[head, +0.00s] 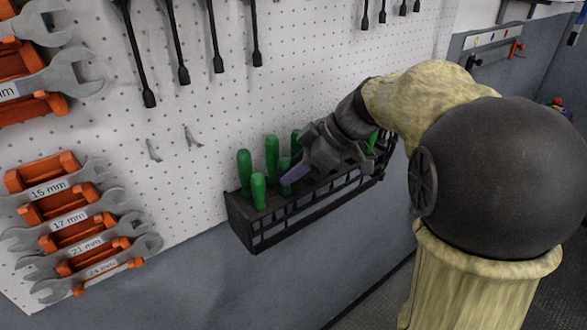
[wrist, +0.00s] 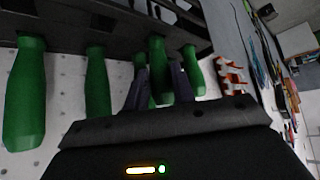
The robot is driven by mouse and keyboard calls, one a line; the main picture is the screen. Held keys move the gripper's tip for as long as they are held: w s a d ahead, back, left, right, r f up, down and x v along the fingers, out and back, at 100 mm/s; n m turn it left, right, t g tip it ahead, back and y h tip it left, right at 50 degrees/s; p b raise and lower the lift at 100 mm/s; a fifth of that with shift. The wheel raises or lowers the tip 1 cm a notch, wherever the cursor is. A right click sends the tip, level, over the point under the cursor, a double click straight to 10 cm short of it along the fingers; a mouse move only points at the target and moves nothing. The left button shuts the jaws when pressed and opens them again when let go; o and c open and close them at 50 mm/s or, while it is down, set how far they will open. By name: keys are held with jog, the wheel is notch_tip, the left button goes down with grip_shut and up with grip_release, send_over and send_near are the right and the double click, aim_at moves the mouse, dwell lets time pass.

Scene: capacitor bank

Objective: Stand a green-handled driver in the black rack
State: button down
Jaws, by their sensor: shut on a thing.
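The black rack (head: 262,238) is fixed low on the white pegboard and holds several green-handled drivers, such as one at its left end (head: 244,172). My gripper (head: 290,172) is at the rack's left half, among the handles. In the wrist view, my gripper (wrist: 160,88) has a dark finger on each side of a green-handled driver (wrist: 158,65) and is shut on it. The held driver's handle is close to the rack (wrist: 120,38); its shaft is hidden, so I cannot tell how deep it sits. In the head view my gripper and wrist cover the rack's middle.
Other green handles stand close on both sides of my gripper, such as one in the wrist view (wrist: 97,85). Orange holders with wrenches (head: 75,220) hang at the left. Black-ended tools (head: 183,75) hang above. The grey wall (head: 200,275) below the rack is clear.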

dwell(0.3)
jog(key=c, duration=1.1)
grip_release()
jog(key=b+v, duration=0.3)
jog(key=v, duration=1.4)
jog(key=shift+s+d+r+b, duration=0.1)
jog(key=shift+r+b, duration=0.05)
jog(key=shift+b, duration=0.15)
